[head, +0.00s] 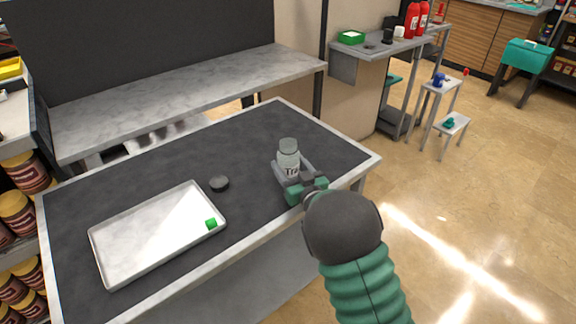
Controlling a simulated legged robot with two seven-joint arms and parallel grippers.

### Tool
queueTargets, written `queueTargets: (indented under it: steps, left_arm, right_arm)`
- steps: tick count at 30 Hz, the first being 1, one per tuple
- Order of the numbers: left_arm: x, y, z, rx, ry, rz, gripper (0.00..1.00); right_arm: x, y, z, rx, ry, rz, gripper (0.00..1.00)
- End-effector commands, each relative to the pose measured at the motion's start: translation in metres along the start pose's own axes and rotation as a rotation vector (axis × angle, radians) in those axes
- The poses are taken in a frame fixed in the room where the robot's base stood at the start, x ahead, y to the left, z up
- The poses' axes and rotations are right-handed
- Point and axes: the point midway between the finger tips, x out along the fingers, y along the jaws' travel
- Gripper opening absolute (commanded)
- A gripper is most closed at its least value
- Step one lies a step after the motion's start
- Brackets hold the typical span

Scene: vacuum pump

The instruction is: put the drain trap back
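A translucent grey-green jar (288,157) with a dark label starting "Tr" stands upright near the right end of the dark table; I take it for the drain trap. My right gripper (293,168), grey and green, reaches in from the front right, with a finger on each side of the jar's lower part. The fingers hide the jar's base, so I cannot tell whether they press on it or whether it rests on the table. My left gripper is not in view.
A grey bench (180,95) stands behind.

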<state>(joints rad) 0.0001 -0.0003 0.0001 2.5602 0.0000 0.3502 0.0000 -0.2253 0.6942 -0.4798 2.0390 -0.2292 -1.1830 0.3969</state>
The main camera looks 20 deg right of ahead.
Motion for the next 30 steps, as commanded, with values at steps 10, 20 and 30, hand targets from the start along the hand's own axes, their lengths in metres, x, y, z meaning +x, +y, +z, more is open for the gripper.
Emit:
queueTargets:
  steps: [10,20,30]
  left_arm:
    - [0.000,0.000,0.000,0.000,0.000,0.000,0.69]
    - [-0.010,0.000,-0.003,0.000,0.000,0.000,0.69]
    - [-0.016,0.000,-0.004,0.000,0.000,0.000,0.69]
  right_arm:
    - [0.000,0.000,0.000,-0.001,-0.003,0.001,0.78]
    - [-0.041,0.001,-0.005,0.002,-0.004,0.005,0.78]
    - [-0.114,0.001,-0.003,0.000,-0.004,0.004,0.78]
